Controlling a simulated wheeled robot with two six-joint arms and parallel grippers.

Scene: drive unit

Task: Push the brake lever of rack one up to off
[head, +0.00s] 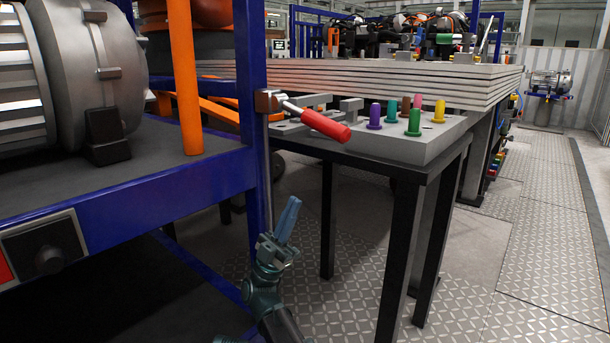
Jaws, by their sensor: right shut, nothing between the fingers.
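The brake lever (322,123) has a red grip on a metal shaft. It sits on a bracket on the upright blue post of the rack (252,70) at the left. The lever points right and slopes downward from its pivot. My right gripper (289,212) has blue fingers that are closed together and pointing up. It is below the lever in the picture, with a visible gap between the fingertips and the red grip. Nothing is between the fingers. My left gripper does not show.
A dark-legged table (400,166) behind the lever holds a grey board with several coloured pegs. A large grey motor (95,75) rests on the rack, beside an orange post (184,80). The patterned floor (540,220) at the right is clear.

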